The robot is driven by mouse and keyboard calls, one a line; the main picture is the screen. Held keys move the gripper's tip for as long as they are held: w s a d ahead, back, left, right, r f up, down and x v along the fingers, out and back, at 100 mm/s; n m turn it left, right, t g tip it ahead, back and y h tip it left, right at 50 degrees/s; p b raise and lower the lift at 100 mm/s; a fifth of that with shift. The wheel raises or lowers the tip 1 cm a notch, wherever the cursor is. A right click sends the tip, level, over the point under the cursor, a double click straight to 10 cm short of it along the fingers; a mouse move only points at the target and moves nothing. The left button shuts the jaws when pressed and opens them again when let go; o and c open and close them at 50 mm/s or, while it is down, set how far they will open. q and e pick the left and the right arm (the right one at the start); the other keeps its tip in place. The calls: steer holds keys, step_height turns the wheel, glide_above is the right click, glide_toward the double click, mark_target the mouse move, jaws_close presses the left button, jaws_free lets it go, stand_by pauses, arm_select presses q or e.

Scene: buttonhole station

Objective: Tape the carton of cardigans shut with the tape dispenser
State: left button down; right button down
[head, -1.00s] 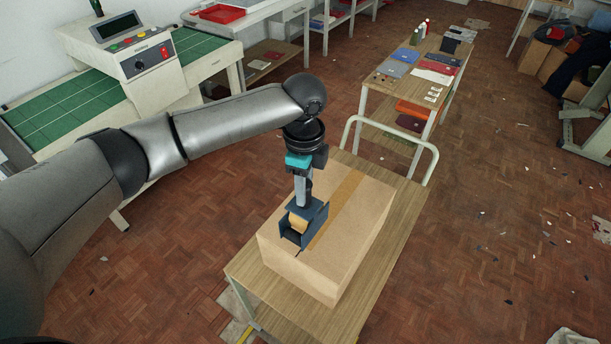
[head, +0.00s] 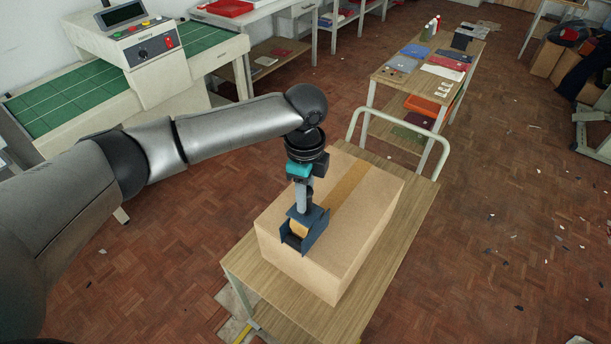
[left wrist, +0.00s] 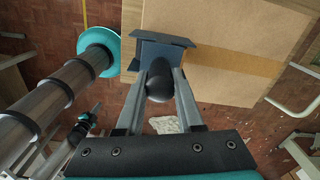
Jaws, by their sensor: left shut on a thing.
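The closed brown carton (head: 352,232) lies on a wooden-topped trolley. A tan tape strip (head: 350,184) runs along its top from the far edge to the dispenser. My left gripper (head: 302,204) is shut on the handle of the dark blue tape dispenser (head: 318,228), which is at the near end of the carton's top. The left wrist view shows the dispenser (left wrist: 165,47) between the fingers (left wrist: 158,85), at the edge of the carton (left wrist: 225,20), with the tape (left wrist: 235,60) leading away from it. What looks like my right gripper (left wrist: 85,125) is small and unclear there.
The trolley (head: 395,245) has bare top around the carton and a pale rail handle (head: 352,125) at its far end. Behind it stands a table (head: 385,74) with folded garments. A green-topped machine (head: 150,50) stands at left.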

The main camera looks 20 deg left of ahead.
arm_select(q)
steer(key=shift+f+b, duration=0.25)
steer(key=shift+b, duration=0.4)
step_height(320, 180, up, 4)
steer(key=p, duration=0.4)
step_height(320, 180, up, 2)
steer(key=p, duration=0.3)
steer(key=shift+r, duration=0.15)
steer(key=shift+r+p, duration=0.5)
steer(key=shift+r, duration=0.15)
steer(key=shift+r+p, duration=0.3)
steer(key=shift+r, duration=0.15)
